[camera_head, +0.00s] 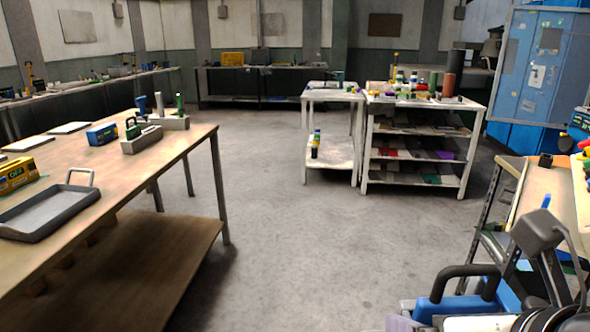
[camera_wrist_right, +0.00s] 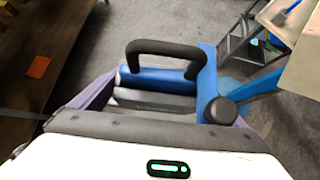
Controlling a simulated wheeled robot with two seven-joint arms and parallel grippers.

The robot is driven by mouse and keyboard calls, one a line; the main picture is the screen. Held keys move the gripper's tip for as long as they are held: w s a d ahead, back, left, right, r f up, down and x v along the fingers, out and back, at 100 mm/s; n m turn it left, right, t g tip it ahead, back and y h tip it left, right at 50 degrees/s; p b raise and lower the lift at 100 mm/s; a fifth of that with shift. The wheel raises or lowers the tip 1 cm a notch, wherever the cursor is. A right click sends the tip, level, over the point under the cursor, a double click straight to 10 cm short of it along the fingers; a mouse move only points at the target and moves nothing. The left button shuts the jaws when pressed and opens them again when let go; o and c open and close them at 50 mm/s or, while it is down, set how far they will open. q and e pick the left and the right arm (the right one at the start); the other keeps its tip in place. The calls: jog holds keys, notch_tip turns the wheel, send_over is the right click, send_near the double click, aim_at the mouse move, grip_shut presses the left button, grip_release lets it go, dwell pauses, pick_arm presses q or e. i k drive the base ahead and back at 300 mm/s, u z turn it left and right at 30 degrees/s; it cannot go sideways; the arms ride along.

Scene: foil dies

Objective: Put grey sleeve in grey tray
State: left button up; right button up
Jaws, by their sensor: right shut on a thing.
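The grey tray (camera_head: 47,213), dark-rimmed with a paler floor, lies empty on the wooden table at the left of the head view. A pale loop handle stands at its far end. In the right wrist view my right gripper (camera_wrist_right: 165,103) is shut on a blue and grey piece with a black handle (camera_wrist_right: 160,47) and a round black knob. The same piece (camera_head: 455,285) shows at the lower right of the head view, off the floor and away from the tray. I cannot tell whether its grey part is the grey sleeve. My left gripper is out of view.
The wooden table (camera_head: 110,165) also carries a yellow box (camera_head: 18,176), a small blue box (camera_head: 102,134) and grey blocks (camera_head: 142,138). The floor between the tables is clear. White shelving (camera_head: 420,145) stands ahead, and a bench (camera_head: 535,185) is close at right.

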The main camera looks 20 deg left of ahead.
aim_at(36, 219)
jog(key=u, duration=0.1)
jog(key=i, duration=2.2)
jog(key=u, duration=3.8)
jog(key=i, duration=1.5)
jog(key=z, duration=0.05)
